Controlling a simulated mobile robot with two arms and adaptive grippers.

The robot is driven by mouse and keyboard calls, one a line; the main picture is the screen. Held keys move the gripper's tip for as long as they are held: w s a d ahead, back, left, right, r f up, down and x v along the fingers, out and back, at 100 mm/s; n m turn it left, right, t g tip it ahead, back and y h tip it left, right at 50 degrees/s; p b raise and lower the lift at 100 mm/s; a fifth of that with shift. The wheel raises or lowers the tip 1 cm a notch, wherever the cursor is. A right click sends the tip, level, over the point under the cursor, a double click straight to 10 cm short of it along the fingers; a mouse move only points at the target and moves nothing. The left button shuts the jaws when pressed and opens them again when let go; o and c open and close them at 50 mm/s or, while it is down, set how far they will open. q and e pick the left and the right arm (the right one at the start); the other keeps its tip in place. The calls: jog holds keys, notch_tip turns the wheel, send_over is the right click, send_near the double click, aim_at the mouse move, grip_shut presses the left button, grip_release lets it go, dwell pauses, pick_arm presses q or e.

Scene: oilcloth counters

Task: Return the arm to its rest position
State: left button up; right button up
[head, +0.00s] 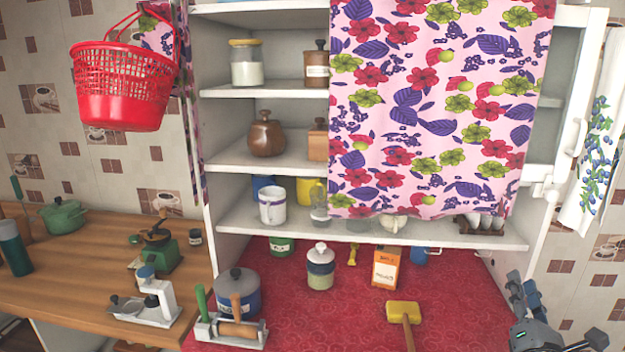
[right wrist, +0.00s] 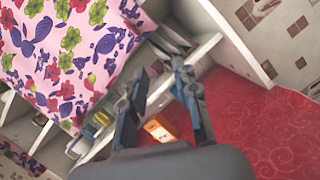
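My right gripper (head: 524,290) is at the lower right of the head view, at the right side of the red counter. In the right wrist view its two blue-grey fingers (right wrist: 159,70) stand apart with nothing between them that they touch. It is open and empty, and it points toward the shelf unit and the flowered curtain. The forearm behind it is mostly cut off by the head view's edge. My left gripper and left arm are not in view.
A white shelf unit (head: 240,164) with a flowered curtain (head: 430,110) stands over the red counter (head: 440,290). An orange box (head: 385,268), a yellow-headed tool (head: 404,312) and a jar (head: 320,268) are on the counter. An open white door (head: 590,130) stands right.

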jog(key=s+a+f+m+g+y, duration=0.1)
jog(key=s+a+f+m+g, duration=0.4)
jog(key=s+f+m, duration=0.4)
jog(key=s+a+f+m+g+y, duration=0.1)
jog(key=s+a+f+m+g, duration=0.35)
jog(key=f+m, duration=0.5)
jog(key=s+a+f+m+g+y, duration=0.3)
jog(key=s+a+f, duration=0.2)
jog(key=s+a, duration=0.25)
jog(key=s+a+f+m+g+y, duration=0.2)
jog(key=s+a+f+m+g, duration=0.15)
jog(key=s+a, duration=0.35)
notch_tip(320, 180, down, 28)
jog(key=s+n+g+b, duration=0.1)
jog(key=s+b, duration=0.1)
jog(key=b, duration=0.1)
jog(key=s+d+f, duration=0.2)
jog(key=s+f, duration=0.6)
jog(key=f, duration=0.1)
jog(key=s+d+f+g+b, duration=0.1)
jog(key=s+d+f, duration=0.1)
jog(key=s+f, duration=0.6)
jog(key=shift+s+f+g, duration=0.3)
jog(key=shift+s+f, duration=0.05)
jog(key=shift+f, duration=0.45)
